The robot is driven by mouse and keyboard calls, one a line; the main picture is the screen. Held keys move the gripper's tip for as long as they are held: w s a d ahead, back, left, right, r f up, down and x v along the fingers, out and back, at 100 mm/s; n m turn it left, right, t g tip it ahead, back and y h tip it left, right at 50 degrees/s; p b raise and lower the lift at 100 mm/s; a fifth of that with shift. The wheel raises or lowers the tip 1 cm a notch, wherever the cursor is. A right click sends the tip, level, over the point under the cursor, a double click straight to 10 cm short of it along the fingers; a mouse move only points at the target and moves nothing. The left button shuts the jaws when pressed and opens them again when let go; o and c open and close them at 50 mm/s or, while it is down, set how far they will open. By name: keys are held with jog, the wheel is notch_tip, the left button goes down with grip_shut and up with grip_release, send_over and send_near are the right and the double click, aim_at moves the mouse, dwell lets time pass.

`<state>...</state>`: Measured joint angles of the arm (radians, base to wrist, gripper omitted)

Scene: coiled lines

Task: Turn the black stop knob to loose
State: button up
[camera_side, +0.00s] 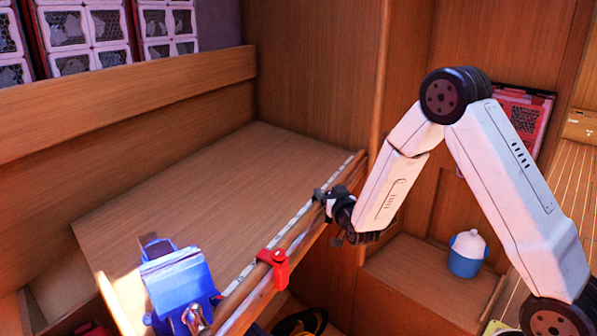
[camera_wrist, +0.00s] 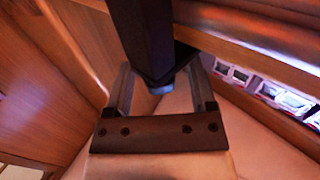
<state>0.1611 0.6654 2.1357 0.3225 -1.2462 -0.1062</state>
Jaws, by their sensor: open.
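A small black piece (camera_side: 322,196), apparently the black stop, sits on the rail's upper part in the side view. My gripper (camera_side: 341,212) is right at it, so I cannot tell where the stop ends and my gripper begins. The knob's setting cannot be read. In the wrist view my gripper (camera_wrist: 161,82) is open, with one grey finger on each side. A dark block (camera_wrist: 147,42) with a blue-grey tip reaches down between the fingers. I cannot tell if it is the knob or if it touches a finger.
A red clamp (camera_side: 275,265) sits lower on the rail (camera_side: 247,290). A blue vise (camera_side: 178,286) stands at the lower left. The wooden bench top (camera_side: 200,195) is clear. A blue-and-white container (camera_side: 467,254) stands on a low shelf at right.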

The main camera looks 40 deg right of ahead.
grip_shut()
jog(key=shift+n+t+y, duration=0.3)
jog(key=shift+n+y, duration=0.2)
jog(key=shift+y, duration=0.2)
jog(key=shift+n+t+y, duration=0.7)
jog(key=shift+n+y, duration=1.1)
jog(key=shift+y, duration=1)
jog(key=n+y, duration=0.2)
jog(key=y, duration=0.1)
jog(key=n+g+y, duration=0.1)
jog(key=n+y, duration=0.1)
jog(key=y, duration=0.2)
jog(key=shift+n, duration=0.3)
jog(key=n+g+y, duration=0.1)
jog(key=n+y, duration=0.1)
jog(key=y, duration=0.1)
jog(key=n+g+y, duration=0.2)
jog(key=shift+y, duration=0.4)
jog(key=shift+a+n+g+y, duration=0.15)
jog(key=shift+n+g+y, duration=2.05)
jog(key=shift+g, duration=0.6)
jog(key=shift+n, duration=0.3)
